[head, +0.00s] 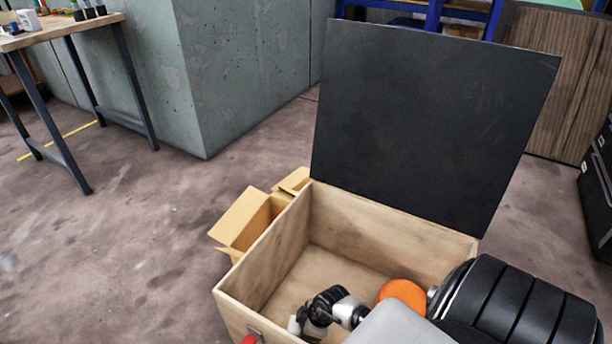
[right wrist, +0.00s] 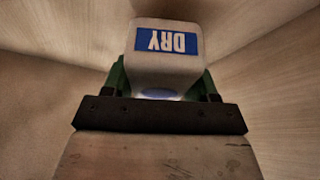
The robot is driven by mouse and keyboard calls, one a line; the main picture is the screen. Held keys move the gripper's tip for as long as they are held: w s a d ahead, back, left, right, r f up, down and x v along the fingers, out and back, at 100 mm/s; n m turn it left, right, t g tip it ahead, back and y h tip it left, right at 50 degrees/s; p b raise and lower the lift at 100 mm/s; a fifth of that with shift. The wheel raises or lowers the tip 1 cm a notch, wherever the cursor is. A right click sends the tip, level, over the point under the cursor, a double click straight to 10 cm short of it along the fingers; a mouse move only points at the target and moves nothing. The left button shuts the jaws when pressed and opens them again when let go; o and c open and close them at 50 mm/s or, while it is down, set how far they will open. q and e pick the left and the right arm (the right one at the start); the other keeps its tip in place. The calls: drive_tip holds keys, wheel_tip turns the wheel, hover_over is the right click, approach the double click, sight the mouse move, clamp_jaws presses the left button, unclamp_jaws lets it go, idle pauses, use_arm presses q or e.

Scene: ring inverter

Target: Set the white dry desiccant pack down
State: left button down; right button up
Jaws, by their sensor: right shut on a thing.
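The white desiccant pack (right wrist: 166,76) shows in the right wrist view, with a blue label reading DRY upside down. My right gripper (right wrist: 163,85) is shut on it, with a green-edged finger on each side. In the head view my right gripper (head: 318,312) reaches from the lower right into an open wooden box (head: 262,262), near its front wall. The pack is mostly hidden there. In the right wrist view pale wooden surfaces surround the pack; I cannot tell whether it touches the floor. My left gripper is not in view.
The box's black lid (head: 430,115) stands open at the back. A red latch (head: 250,339) is on the box front. An open cardboard box (head: 243,220) stands against its left side. A workbench (head: 60,30) is far left. The floor (head: 120,245) between is clear.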

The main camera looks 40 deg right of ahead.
drive_tip(key=shift+f, duration=0.6)
drive_tip(key=o, duration=1)
